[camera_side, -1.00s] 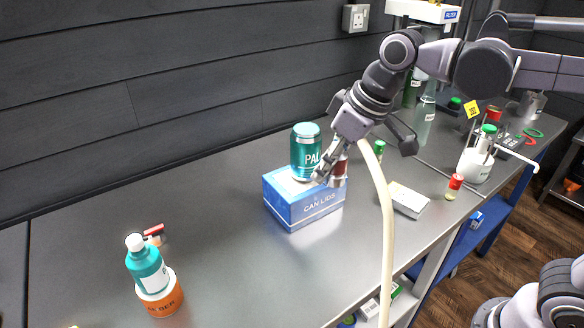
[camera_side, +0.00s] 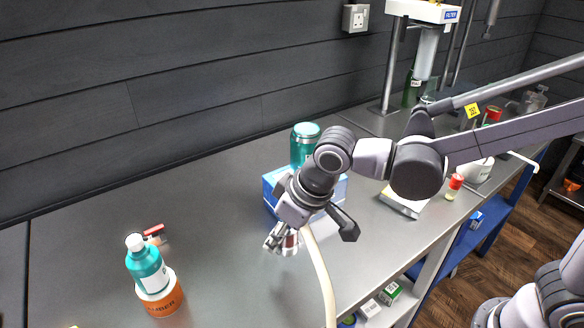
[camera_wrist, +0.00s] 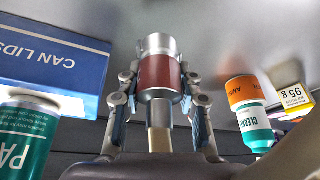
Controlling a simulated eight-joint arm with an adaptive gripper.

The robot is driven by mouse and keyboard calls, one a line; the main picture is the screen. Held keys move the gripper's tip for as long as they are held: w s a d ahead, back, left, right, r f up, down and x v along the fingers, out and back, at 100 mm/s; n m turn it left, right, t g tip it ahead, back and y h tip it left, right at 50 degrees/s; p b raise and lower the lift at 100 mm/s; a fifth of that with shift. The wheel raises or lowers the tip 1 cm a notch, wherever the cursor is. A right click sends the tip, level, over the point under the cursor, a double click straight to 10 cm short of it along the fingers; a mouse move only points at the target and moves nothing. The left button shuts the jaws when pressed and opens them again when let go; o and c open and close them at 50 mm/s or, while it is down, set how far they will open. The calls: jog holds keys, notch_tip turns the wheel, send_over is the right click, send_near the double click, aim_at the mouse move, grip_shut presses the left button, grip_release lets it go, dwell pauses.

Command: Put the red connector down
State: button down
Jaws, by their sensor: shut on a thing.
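My gripper (camera_side: 284,238) is shut on the red connector (camera_wrist: 158,72), a silver metal fitting with a dark red band. In the side view the connector (camera_side: 290,242) is partly hidden by the fingers, in front of the blue box. In the wrist view it sits between both fingers, its silver end pointing away. A cream hose (camera_side: 322,275) runs from near my gripper down towards the front edge of the grey bench (camera_side: 225,285). I cannot tell whether the connector touches the bench.
The blue CAN LIDS box (camera_wrist: 50,65) with a teal can (camera_side: 303,140) on it stands close behind my gripper.

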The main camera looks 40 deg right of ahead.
aim_at(278, 266)
jog(key=shift+a+f, duration=0.4)
jog(key=shift+a, duration=0.2)
jog(key=shift+f, duration=1.95)
jog(key=shift+f, duration=0.15)
jog(key=c, duration=0.9)
grip_release()
